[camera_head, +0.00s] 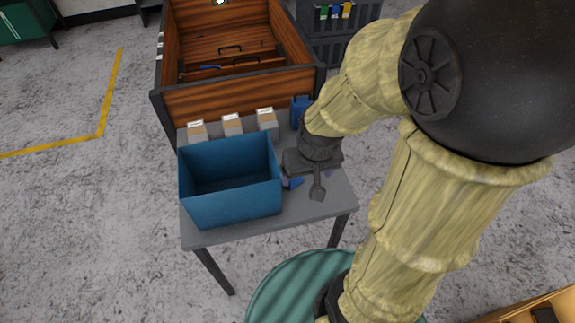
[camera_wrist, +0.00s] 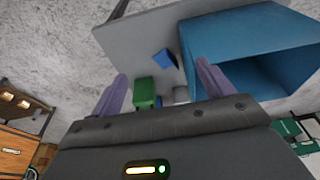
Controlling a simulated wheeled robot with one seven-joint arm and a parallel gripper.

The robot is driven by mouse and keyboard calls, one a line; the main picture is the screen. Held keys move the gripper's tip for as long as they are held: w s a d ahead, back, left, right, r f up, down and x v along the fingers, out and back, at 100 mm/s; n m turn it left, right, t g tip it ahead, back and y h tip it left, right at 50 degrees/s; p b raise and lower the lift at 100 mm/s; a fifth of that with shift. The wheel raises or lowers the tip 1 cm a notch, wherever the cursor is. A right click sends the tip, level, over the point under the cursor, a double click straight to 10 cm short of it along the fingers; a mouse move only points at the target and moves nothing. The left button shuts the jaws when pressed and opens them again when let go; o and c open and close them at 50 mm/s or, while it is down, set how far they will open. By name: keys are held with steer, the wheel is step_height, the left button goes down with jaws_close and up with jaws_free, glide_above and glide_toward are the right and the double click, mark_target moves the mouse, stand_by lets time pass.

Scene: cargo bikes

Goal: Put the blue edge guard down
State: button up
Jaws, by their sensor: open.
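A small blue piece, which looks like the blue edge guard (camera_wrist: 165,58), lies on the grey table (camera_wrist: 135,38) beside the blue bin. In the head view a bit of blue (camera_head: 292,183) shows at the bin's right side, partly hidden by my wrist. My gripper (camera_wrist: 162,68) is open, its two purple fingers apart over the table. The blue piece lies beyond and between the fingertips in the wrist view, with nothing seen gripped. In the head view my gripper (camera_head: 309,178) is mostly hidden under the wrist.
An open blue bin (camera_head: 230,208) stands on the table. Several labelled boxes (camera_head: 232,125) and a blue container (camera_head: 300,108) line the back edge. A green block (camera_wrist: 144,92) shows between the fingers. A wooden cargo box (camera_head: 237,101) stands behind. The table's front right is mostly clear.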

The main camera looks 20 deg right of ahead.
steer(key=w+r+m+p, duration=0.3)
steer(key=r+m+p, duration=0.3)
steer(key=r+p, duration=0.4)
steer(key=w+d+f+m+g, duration=0.1)
steer(key=w+f+m, duration=0.5)
steer(key=m, duration=0.6)
steer(key=w+d+f+m+g, duration=0.1)
steer(key=w+f+m, duration=0.4)
steer(key=m, duration=0.8)
step_height(320, 180, down, 3)
steer(key=shift+w+g, duration=0.3)
steer(key=shift+w, duration=0.05)
steer(key=shift+f, duration=0.1)
steer(key=p, duration=0.1)
glide_above(295, 180)
step_height(295, 180, down, 12)
steer(key=shift+f, duration=0.1)
steer(key=shift+s, duration=0.1)
